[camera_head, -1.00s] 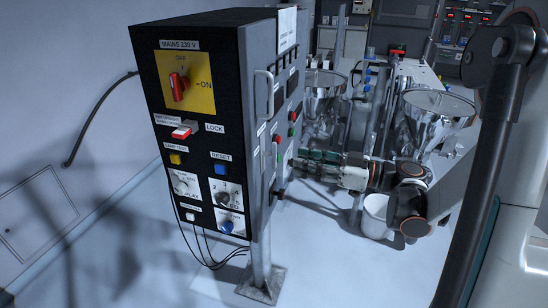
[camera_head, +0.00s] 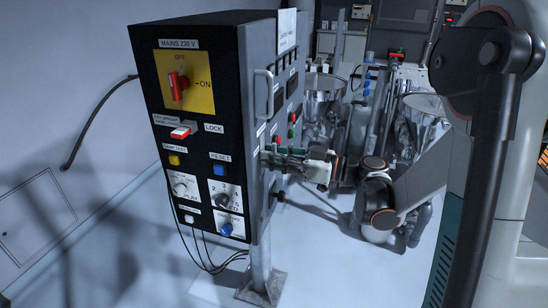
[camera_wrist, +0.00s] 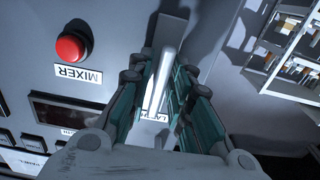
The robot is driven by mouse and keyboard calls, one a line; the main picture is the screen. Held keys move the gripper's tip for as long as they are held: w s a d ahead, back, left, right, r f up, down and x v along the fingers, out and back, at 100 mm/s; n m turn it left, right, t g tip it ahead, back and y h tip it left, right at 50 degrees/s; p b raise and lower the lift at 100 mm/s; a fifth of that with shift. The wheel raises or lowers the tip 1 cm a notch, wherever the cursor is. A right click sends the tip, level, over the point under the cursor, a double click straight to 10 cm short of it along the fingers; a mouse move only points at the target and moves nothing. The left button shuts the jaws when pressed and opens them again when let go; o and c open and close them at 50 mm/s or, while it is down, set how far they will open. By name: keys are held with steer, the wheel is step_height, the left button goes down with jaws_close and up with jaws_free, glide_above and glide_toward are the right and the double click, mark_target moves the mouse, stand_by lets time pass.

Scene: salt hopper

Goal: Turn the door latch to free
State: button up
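The door latch (camera_wrist: 165,68) is a pale metal lever on the grey cabinet's side face, slightly tilted in the wrist view. A white label (camera_wrist: 155,116) starting "LA" lies by its lower end, partly hidden by a finger. My gripper (camera_wrist: 161,82) has its teal-padded fingers on either side of the lever, with gaps showing, so it looks open and not clamped. In the head view my gripper (camera_head: 272,158) is at the cabinet's right side face, and the latch itself cannot be made out there.
The cabinet (camera_head: 246,100) stands on a post, with a black front of switches. A grab handle (camera_head: 263,95) projects above my gripper. A red button (camera_wrist: 71,46) marked MIXER is left of the latch. Steel hoppers (camera_head: 323,87) stand behind, and floor in front is clear.

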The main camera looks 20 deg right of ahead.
jaws_close()
steer(key=shift+m, duration=0.7)
steer(key=m+b, duration=0.1)
steer(key=m, duration=0.8)
steer(key=shift+s, duration=0.1)
steer(key=m, duration=0.4)
steer(key=shift+b, duration=0.4)
steer(key=shift+m, duration=1.7)
